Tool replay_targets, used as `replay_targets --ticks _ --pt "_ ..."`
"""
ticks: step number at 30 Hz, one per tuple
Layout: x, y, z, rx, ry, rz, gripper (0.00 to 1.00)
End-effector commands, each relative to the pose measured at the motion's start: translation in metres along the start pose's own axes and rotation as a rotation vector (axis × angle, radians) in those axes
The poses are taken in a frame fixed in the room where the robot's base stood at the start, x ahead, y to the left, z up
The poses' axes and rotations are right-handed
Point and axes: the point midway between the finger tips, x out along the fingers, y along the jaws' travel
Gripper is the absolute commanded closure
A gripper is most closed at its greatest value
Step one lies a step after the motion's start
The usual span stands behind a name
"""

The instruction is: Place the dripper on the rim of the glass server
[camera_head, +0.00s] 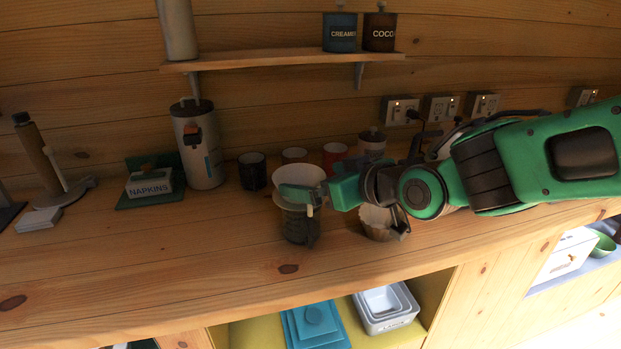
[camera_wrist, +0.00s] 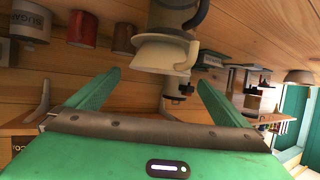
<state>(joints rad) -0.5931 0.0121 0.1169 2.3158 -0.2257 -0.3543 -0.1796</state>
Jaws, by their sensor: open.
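The white dripper (camera_head: 300,177) sits on top of the glass server (camera_head: 300,228) on the wooden counter and looks upright. In the wrist view, which is upside down, the dripper (camera_wrist: 157,53) meets the server (camera_wrist: 173,18) at its narrow end. The exact seating on the rim is partly hidden. My gripper (camera_head: 312,191) is at the dripper's height, with a green finger crossing in front of it. In the wrist view my gripper (camera_wrist: 153,82) is open, its fingers spread apart, with the dripper beyond the gap between them.
A bowl with paper filters (camera_head: 377,222) stands right of the server, below my arm. A dark mug (camera_head: 252,171), red mugs (camera_head: 334,156) and a tall canister (camera_head: 199,145) stand behind. A napkin holder (camera_head: 150,185) is at left. The front left counter is clear.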

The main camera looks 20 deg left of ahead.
Motion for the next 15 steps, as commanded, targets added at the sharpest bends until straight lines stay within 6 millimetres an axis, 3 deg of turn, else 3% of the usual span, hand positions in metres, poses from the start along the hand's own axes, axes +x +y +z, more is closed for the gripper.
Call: replay_targets --ticks 6,15 --pt "-0.035 0.001 -0.001 -0.001 0.002 0.003 0.00" --pt "-0.055 0.000 0.000 -0.001 0.000 0.001 0.00"
